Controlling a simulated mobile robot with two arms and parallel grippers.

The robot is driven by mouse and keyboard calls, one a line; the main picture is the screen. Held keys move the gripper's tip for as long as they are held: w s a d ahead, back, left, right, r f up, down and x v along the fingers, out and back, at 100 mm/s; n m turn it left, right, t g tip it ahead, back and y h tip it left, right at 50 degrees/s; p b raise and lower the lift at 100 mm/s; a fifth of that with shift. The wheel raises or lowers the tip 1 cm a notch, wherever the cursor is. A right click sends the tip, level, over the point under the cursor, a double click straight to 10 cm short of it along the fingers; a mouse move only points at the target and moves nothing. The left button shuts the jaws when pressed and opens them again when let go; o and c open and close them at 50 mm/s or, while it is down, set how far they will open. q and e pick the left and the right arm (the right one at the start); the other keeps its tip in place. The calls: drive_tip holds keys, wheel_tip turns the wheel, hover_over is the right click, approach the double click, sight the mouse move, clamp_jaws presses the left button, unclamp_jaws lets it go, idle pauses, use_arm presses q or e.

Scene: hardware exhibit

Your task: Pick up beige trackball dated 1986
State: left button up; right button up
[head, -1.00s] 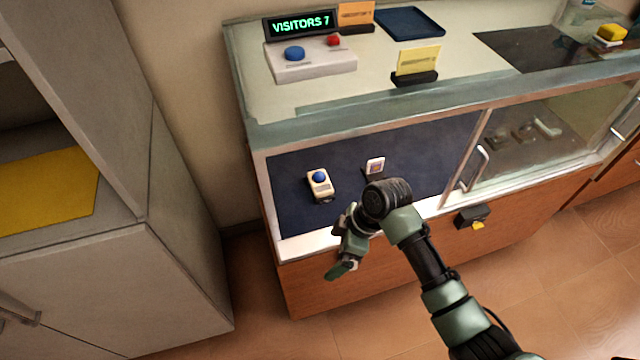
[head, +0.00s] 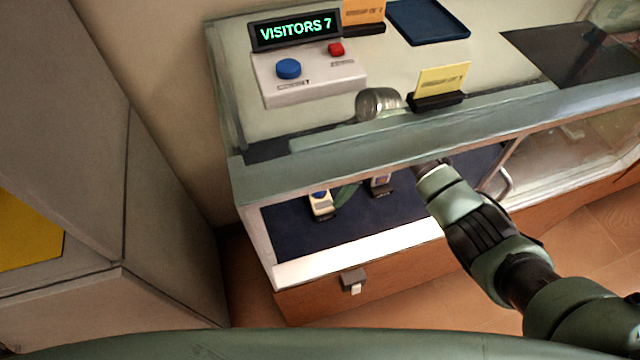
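The beige trackball (head: 321,206) with a blue ball sits on the dark blue floor of the glass display case, near its left end. My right arm reaches in through the open front of the case. My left gripper is not in view.
Above are the case top edge (head: 400,122), a button box (head: 310,78), a yellow sign (head: 442,82) and a blue tray (head: 428,22). A grey cabinet (head: 70,300) stands left.

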sight(320, 196)
drive_tip(key=x, duration=0.3)
drive_tip(key=shift+s+a+f, duration=0.2)
drive_tip(key=shift+a, duration=0.05)
drive_tip(key=x, duration=0.3)
drive_tip(key=shift+a+f, duration=0.15)
drive_tip(key=shift+f, duration=0.35)
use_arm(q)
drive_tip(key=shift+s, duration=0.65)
use_arm(e)
drive_tip(key=c, duration=1.3)
drive_tip(key=shift+r, duration=0.1)
